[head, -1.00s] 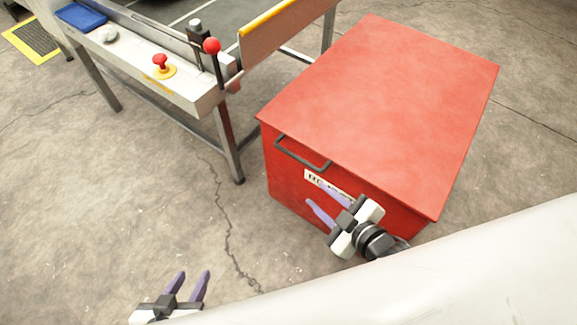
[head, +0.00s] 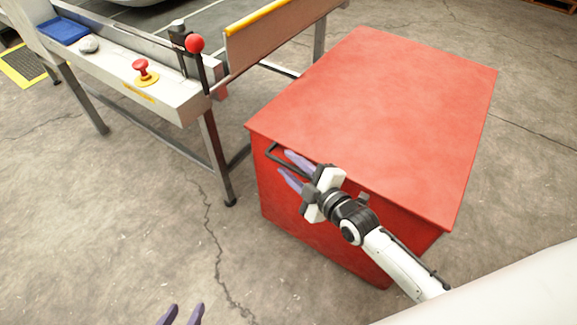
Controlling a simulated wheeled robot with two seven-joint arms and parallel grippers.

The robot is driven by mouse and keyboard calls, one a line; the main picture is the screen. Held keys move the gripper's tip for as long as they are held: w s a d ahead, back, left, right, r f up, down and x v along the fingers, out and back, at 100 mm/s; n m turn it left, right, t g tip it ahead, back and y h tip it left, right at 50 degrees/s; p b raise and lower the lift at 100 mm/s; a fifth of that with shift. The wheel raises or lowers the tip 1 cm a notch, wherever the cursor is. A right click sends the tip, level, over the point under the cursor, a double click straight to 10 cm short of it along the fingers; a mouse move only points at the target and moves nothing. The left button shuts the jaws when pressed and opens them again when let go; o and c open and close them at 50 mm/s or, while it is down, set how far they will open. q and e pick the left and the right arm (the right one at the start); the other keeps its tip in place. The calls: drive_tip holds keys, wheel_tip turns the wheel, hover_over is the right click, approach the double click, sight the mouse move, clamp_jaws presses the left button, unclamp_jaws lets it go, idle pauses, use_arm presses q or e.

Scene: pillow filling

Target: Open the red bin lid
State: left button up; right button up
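The red bin (head: 275,189) stands right of centre in the head view, its flat red lid (head: 385,115) closed on top. A dark handle bar (head: 272,157) sits on the front face just under the lid's front left edge. My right gripper (head: 288,168) is open in front of that face, with its two purple fingers pointing left at the handle. The gripper covers the handle's right part, and I cannot tell whether the fingers touch it. My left gripper (head: 181,314) is open and empty at the bottom edge, with only its fingertips in view.
A metal workbench (head: 135,85) stands at the upper left with a red push button (head: 141,68), a red-knobbed lever (head: 195,44) and a blue tray (head: 63,30). One bench leg (head: 217,160) is close to the bin's left side. The concrete floor (head: 100,220) at left is clear.

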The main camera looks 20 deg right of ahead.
drive_tip(key=shift+w+a+f, duration=0.1)
drive_tip(key=shift+w+a, duration=0.05)
drive_tip(key=shift+w, duration=0.3)
clamp_jaws()
drive_tip(key=shift+w+r, duration=0.1)
drive_tip(key=shift+r, duration=0.1)
